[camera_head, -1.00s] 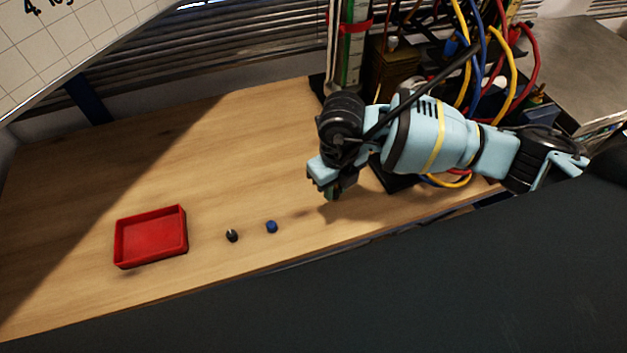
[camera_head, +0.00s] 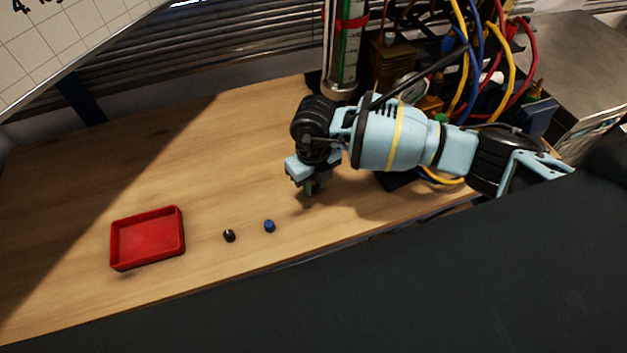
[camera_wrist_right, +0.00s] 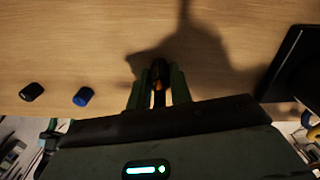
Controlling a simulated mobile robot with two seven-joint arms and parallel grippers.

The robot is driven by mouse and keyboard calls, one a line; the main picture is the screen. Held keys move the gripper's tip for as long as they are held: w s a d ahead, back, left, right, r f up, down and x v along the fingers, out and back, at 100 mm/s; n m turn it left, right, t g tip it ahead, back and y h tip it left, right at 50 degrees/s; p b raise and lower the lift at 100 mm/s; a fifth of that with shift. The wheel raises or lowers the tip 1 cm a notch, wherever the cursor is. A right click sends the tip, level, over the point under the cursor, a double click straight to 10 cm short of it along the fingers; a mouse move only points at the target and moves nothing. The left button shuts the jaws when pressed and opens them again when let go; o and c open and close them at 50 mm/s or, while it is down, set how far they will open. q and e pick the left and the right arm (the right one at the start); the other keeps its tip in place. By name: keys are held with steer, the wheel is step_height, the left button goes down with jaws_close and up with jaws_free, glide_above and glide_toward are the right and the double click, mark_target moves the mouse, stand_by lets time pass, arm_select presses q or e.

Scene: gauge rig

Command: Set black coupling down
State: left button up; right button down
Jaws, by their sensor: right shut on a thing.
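My right gripper (camera_head: 309,190) is above the wooden bench, pointing down. In the right wrist view its green fingers are shut on a small dark piece, taken as the black coupling (camera_wrist_right: 159,72), which has an orange-brown patch on its lit face. In the head view the piece is mostly hidden by the gripper. A second small black piece (camera_head: 229,236) lies on the bench, with a blue piece (camera_head: 269,226) to its right. Both also show in the right wrist view, black (camera_wrist_right: 32,91) and blue (camera_wrist_right: 83,96), clear of the fingers. My left gripper is not in view.
A red tray (camera_head: 148,238) stands at the left of the bench (camera_head: 200,165) and looks empty. The gauge rig with coloured hoses (camera_head: 480,50) stands at the back right. The bench between tray and rig is mostly clear. Its front edge runs close by the small pieces.

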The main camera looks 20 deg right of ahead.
steer(key=c, duration=1.3)
jaws_free()
steer(key=shift+f, duration=0.1)
steer(key=shift+o, duration=0.2)
step_height(320, 180, up, 12)
steer(key=shift+r+p, duration=0.2)
steer(key=shift+p, duration=0.2)
